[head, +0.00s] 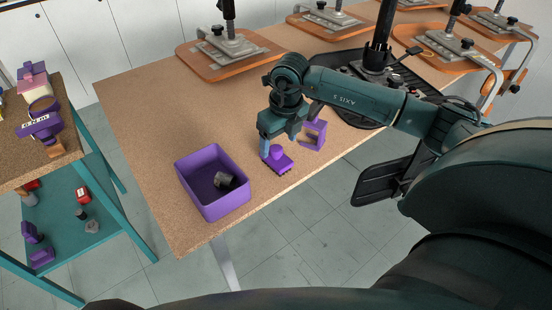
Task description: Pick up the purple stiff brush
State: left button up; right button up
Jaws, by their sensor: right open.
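A purple block with a rounded knob on top, which looks like the purple stiff brush (281,163), lies on the cork-coloured table near its front edge. My right gripper (266,152) points down just at the left of the knob, with its jaws open. One bluish finger shows clearly; the other is hard to make out. I cannot tell whether a finger touches the brush. My left gripper is not in view.
A purple open bin (183,178) holding a dark cylinder (224,180) stands left of the brush. A purple open frame (322,131) stands close behind it at right. Table room is free at back left. A teal cart (106,183) stands at left.

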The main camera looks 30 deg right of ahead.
aim_at(277, 149)
jog(key=f, duration=0.5)
jog(key=shift+w+a, duration=0.2)
jog(key=shift+w, duration=0.15)
jog(key=shift+r, duration=0.1)
jog(key=shift+c, duration=0.4)
jog(key=c, duration=1)
notch_tip(277, 149, up, 10)
jog(key=shift+r, duration=0.1)
